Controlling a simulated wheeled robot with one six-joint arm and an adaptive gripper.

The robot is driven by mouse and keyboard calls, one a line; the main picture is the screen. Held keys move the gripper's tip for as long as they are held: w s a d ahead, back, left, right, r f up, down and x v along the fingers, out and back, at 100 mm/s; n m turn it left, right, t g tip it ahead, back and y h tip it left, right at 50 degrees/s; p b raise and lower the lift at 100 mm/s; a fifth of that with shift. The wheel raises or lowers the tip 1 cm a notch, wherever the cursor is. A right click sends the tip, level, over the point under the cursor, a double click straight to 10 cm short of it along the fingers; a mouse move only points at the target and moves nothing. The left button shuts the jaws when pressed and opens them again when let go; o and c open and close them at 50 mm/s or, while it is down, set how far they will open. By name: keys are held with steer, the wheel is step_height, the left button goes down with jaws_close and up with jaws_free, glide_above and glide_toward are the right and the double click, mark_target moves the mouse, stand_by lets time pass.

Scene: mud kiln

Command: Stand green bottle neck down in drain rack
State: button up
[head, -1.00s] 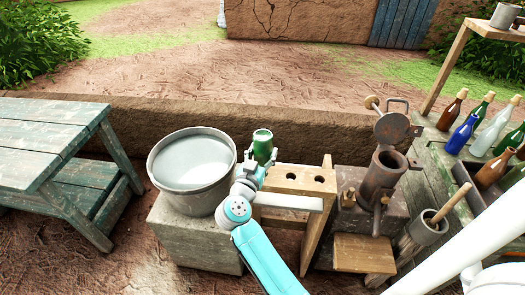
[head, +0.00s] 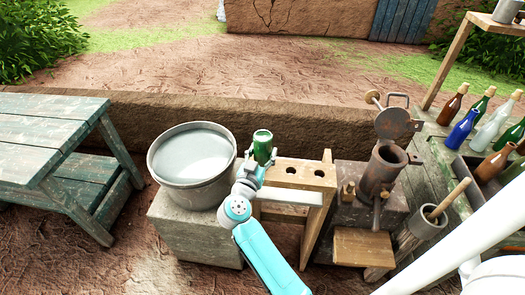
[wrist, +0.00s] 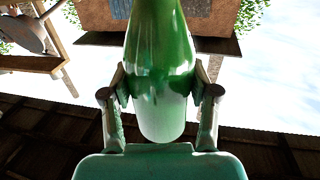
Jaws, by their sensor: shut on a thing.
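My gripper (head: 262,160) is shut on the green bottle (head: 262,143), with a finger on each side of its body. In the head view the bottle's broad, rounded end is uppermost; its lower part is hidden by my gripper. In the wrist view the bottle (wrist: 160,45) has its rounded end near my palm and narrows toward the top edge, where it is cut off. The wooden drain rack (head: 300,185) is just right of my gripper, with two open holes showing in its top. Its left end is partly behind my arm, so I cannot tell whether bottle and rack touch.
A metal tub of water (head: 160,183) stands on a block left of my gripper. A rusty iron device (head: 383,170) stands right of the rack. More bottles (head: 462,132) stand on the bench at far right. A low mud wall (head: 330,135) runs behind.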

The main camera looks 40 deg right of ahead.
steer(key=shift+f, duration=0.55)
steer(key=o, duration=1.4)
steer(key=shift+c, duration=0.2)
steer(key=shift+f, duration=0.1)
steer(key=v, duration=1.2)
